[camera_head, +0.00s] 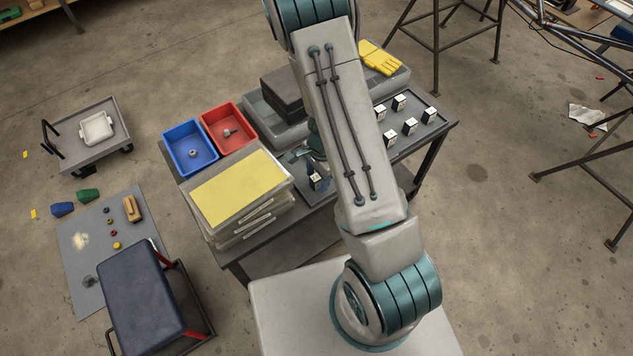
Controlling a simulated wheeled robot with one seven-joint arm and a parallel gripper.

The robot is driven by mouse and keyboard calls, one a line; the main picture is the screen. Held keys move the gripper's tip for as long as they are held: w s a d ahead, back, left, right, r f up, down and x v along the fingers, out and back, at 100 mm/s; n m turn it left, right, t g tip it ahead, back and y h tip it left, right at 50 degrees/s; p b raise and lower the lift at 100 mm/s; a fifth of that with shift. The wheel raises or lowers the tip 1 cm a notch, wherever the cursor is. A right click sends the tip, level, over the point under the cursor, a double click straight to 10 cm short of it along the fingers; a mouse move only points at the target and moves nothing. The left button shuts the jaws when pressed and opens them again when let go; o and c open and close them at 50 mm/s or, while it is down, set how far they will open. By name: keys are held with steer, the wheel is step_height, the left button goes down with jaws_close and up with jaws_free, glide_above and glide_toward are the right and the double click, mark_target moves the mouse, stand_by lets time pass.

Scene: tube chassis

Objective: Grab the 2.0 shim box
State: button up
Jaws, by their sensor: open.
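One more small box (315,183) stands alone nearer the cart's front edge, left of my arm. The labels are too small to read, so I cannot tell which is the 2.0 box. My gripper (308,162) is open, partly hidden behind my arm link, and appears close to the lone box. I cannot tell whether its fingers are around or beside that box.
A blue bin (190,147), a red bin (229,130) and stacked clear cases with a yellow sheet (238,187) fill the cart's left. Grey cases (268,122) and yellow gloves (379,58) lie behind. A dark padded stool (143,296) stands left. Tube frames stand right.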

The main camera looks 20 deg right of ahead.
steer(key=shift+f, duration=0.35)
steer(key=c, duration=1.1)
steer(key=shift+r, duration=0.2)
